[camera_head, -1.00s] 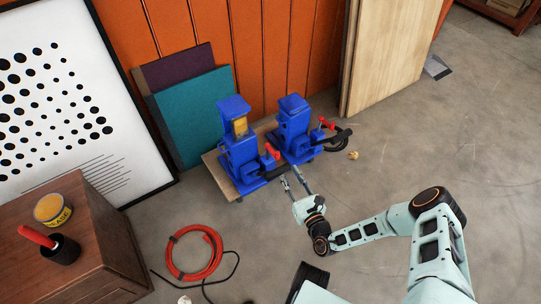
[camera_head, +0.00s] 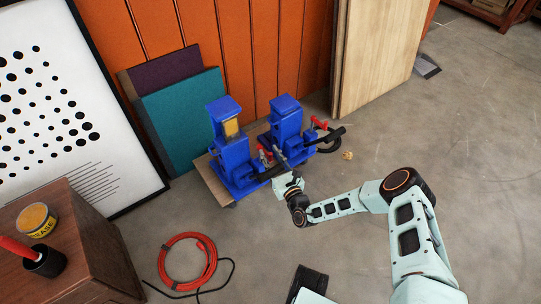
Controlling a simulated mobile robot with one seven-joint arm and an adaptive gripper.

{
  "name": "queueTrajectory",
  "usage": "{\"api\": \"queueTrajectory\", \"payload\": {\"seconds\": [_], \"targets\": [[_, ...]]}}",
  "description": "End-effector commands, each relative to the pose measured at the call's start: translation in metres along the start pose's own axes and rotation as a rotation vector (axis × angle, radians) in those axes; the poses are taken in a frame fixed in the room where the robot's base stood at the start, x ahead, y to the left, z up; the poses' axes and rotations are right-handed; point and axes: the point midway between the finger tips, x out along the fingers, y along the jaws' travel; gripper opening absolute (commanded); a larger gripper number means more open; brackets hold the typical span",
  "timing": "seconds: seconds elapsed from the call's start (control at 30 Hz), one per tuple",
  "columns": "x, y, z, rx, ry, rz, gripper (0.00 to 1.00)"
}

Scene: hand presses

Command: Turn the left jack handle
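Two blue jacks stand side by side on a low wooden board (camera_head: 212,183): the left jack (camera_head: 236,160) and the right jack (camera_head: 286,125). The left jack has a dark handle (camera_head: 268,172) sticking out to the right near its base. My gripper (camera_head: 272,153) reaches in from the lower right, with its two slim fingers at the left jack's handle and red-tipped part. The fingers look apart, with the handle close to or between them; I cannot tell whether they touch it. The hand partly hides the handle's outer end.
A red hose coil (camera_head: 187,262) lies on the floor. A wooden cabinet (camera_head: 100,255) stands at lower left.

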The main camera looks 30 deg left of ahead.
Motion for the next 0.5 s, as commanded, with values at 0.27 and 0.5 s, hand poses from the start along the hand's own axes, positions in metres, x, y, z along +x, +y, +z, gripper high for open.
{"api": "queueTrajectory", "payload": {"seconds": [0.27,0.5], "targets": [[-0.0003,-0.0001,0.0001,0.000,0.000,0.000,0.10],[-0.0005,0.0000,0.0000,0.000,0.000,0.000,0.00]]}}
